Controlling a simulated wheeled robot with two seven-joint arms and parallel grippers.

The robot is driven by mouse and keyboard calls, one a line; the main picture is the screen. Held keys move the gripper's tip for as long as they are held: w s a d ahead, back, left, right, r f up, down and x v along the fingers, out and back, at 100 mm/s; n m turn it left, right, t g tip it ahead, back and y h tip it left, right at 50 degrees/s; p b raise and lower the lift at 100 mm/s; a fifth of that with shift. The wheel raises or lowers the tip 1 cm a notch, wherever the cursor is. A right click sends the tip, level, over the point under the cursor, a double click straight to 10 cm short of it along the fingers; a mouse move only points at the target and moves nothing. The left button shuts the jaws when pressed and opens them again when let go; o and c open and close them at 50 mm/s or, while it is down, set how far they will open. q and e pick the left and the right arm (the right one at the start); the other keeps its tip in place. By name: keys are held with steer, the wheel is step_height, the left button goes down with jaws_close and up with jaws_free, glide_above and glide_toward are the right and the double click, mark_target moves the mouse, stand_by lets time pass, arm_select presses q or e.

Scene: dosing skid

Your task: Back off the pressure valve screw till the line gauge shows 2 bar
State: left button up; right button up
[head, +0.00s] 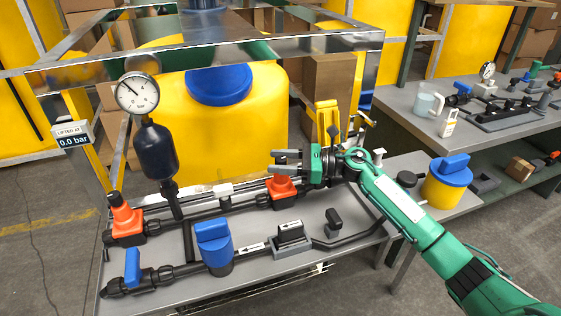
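Two orange valves sit on the black pipe: a left one (125,219) with a black top, and a right one (283,187). I cannot tell which is the pressure valve. My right gripper (287,163) reaches in from the right, its grey fingers apart just above the right valve. The fingers hide that valve's top, and I cannot tell whether they touch it. The round line gauge (137,93) stands above a dark bulb-shaped vessel (155,150). Its needle points up and left; the numbers are too small to read. My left gripper is out of view.
A sign (72,136) at the left reads "LIFTED AT 0.0 bar". A yellow tank (220,130) with a blue lid stands behind the pipe. A metal frame rail (200,50) crosses above. Blue-handled valves (214,245) line the front pipe. Another bench stands at right.

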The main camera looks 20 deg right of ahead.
mark_target(280, 158)
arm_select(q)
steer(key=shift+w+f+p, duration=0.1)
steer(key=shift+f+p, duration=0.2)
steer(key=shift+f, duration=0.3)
arm_select(e)
step_height(280, 158, up, 20)
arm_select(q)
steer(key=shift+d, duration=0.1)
